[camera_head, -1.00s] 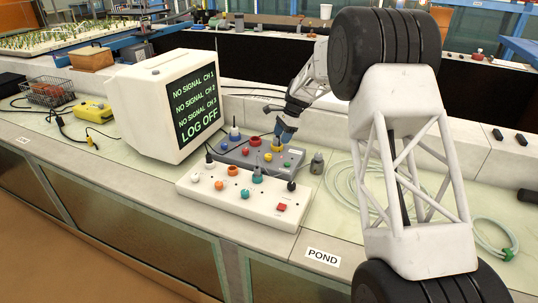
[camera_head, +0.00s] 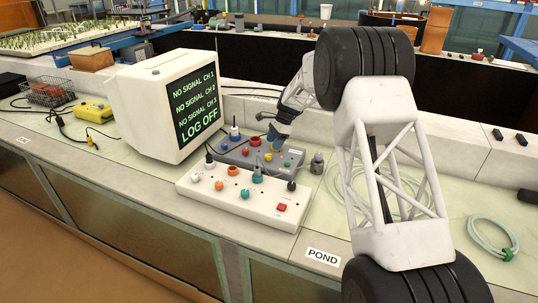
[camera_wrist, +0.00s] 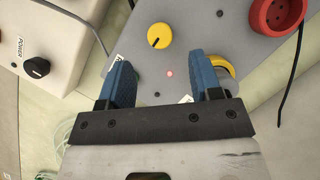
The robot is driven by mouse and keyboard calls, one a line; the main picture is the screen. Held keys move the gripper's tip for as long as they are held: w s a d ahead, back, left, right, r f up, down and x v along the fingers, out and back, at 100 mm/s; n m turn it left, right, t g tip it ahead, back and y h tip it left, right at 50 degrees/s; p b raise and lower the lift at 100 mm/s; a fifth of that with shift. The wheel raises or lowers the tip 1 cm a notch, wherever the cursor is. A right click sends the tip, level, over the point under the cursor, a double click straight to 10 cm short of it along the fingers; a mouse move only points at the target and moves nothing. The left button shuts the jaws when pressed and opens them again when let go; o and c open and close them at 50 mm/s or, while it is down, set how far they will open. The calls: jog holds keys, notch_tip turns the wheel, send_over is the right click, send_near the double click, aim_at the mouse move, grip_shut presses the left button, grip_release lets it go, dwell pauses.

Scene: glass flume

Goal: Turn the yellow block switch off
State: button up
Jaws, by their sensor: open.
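The yellow knob (camera_wrist: 160,36), round with a black pointer line, sits on the grey block (camera_wrist: 215,25) just beyond my fingertips in the wrist view. In the head view the yellow knob (camera_head: 268,157) is in the front row of the grey block (camera_head: 232,158). My gripper (camera_wrist: 164,68) is open, its two blue fingers apart above the block, with nothing between them but a small red light spot. In the head view my gripper (camera_head: 276,138) hangs over the block's right half. A yellow socket (camera_wrist: 228,66) is partly hidden behind the right finger.
A white power strip (camera_head: 215,190) with plugs, a black knob and a red switch (camera_head: 281,207) lies in front. A red socket (camera_wrist: 277,14) with a black cable is close by. The monitor (camera_head: 165,105) stands left; coiled hose (camera_head: 490,237) lies right.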

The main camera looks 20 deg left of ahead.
aim_at(268, 155)
jog(key=shift+x, duration=3.2)
jog(key=c, duration=0.9)
jog(key=shift+c, duration=0.2)
